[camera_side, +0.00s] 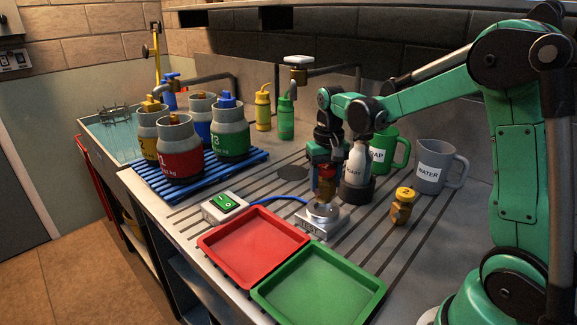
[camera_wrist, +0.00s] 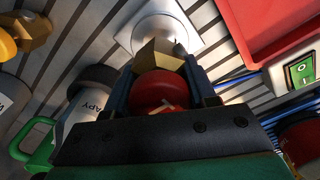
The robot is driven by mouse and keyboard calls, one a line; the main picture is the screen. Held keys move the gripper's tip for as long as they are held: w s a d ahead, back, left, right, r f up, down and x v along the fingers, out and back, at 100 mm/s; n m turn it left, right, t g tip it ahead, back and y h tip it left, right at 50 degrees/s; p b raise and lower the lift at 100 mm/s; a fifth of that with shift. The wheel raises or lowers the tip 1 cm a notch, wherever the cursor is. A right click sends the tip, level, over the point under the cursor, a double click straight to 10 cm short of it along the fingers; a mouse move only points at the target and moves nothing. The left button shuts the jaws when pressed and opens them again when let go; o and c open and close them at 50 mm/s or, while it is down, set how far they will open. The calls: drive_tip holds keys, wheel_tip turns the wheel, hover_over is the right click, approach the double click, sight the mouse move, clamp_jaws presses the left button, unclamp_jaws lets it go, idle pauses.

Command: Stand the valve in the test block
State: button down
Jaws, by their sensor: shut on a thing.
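My gripper (camera_side: 324,172) is shut on a valve with a brass body (camera_side: 324,190) and a red cap. In the wrist view the valve's red cap (camera_wrist: 160,92) sits between the two fingers of my gripper (camera_wrist: 166,80), with the brass part beyond it. The test block (camera_side: 318,225) is a pale box with a round metal top, right below the valve. In the wrist view the round top of the test block (camera_wrist: 165,28) lies just past the brass end. The valve looks roughly upright; I cannot tell whether it touches the block.
Close right of my gripper stand a white spray bottle (camera_side: 355,165), a green soap jug (camera_side: 390,152), a grey water jug (camera_side: 433,168) and a yellow-capped valve (camera_side: 402,206). Red (camera_side: 252,246) and green (camera_side: 318,287) trays lie in front.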

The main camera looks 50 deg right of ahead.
sight(324, 192)
drive_tip(key=shift+f, duration=1.6)
drive_tip(key=shift+f, duration=0.1)
drive_tip(key=shift+c, duration=1.4)
unclamp_jaws()
